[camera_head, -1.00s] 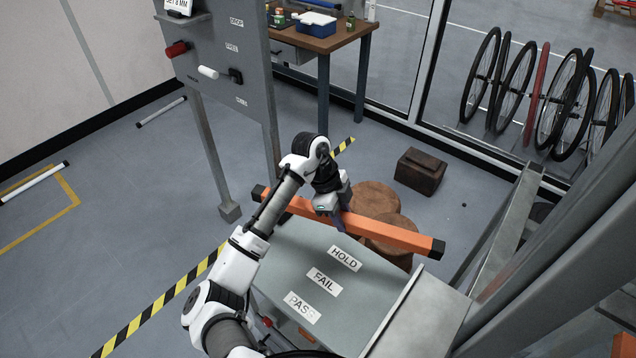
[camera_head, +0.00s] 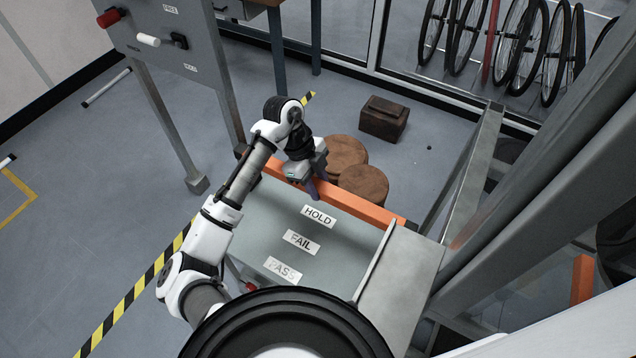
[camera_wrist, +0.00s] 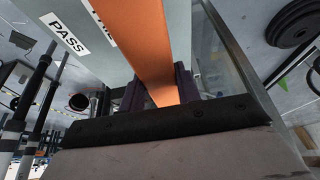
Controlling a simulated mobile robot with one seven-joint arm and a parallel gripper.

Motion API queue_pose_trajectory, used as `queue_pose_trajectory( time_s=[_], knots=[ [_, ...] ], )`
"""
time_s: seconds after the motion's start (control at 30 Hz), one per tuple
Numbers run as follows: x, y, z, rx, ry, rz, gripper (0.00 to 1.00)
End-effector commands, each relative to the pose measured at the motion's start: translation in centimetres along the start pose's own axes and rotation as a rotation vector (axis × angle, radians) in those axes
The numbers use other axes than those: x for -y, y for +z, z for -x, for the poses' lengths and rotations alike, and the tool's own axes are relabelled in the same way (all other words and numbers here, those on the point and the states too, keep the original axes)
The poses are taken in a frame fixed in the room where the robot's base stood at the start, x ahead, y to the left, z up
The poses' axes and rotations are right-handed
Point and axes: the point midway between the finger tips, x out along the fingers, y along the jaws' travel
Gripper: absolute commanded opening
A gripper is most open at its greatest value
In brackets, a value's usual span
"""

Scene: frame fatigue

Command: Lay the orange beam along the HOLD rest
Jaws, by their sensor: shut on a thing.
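The orange beam (camera_head: 355,205) lies across the far edge of the grey sloped board (camera_head: 345,245), just beyond the HOLD label (camera_head: 319,216). Its dark right end is close to the raised side plate (camera_head: 405,275); its left end is partly behind my arm. My gripper (camera_head: 313,188) is shut on the beam near its middle, from above. In the wrist view the beam (camera_wrist: 145,45) runs between the two purple fingers (camera_wrist: 160,90). Whether the beam touches the rest or hangs just above it, I cannot tell.
The FAIL label (camera_head: 301,242) and PASS label (camera_head: 283,270) are nearer on the board. Round brown stools (camera_head: 362,186) and a brown box (camera_head: 384,119) stand beyond it. A grey upright panel (camera_head: 170,50) is at left, large grey frame members at right.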

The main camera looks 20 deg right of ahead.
Motion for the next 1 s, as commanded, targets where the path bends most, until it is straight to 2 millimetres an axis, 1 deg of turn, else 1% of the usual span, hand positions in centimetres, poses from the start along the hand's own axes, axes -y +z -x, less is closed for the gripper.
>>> queue_pose_trajectory(
  time_s=[0.7,0.83,1.0],
  knots=[
    [0.0,2.2,-5.3,0.000,-0.003,0.000,0.00],
    [0.0,2.5,-6.1,-0.001,-0.003,0.000,0.00],
    [0.0,2.7,-6.6,-0.001,-0.003,-0.001,0.00]
  ],
)
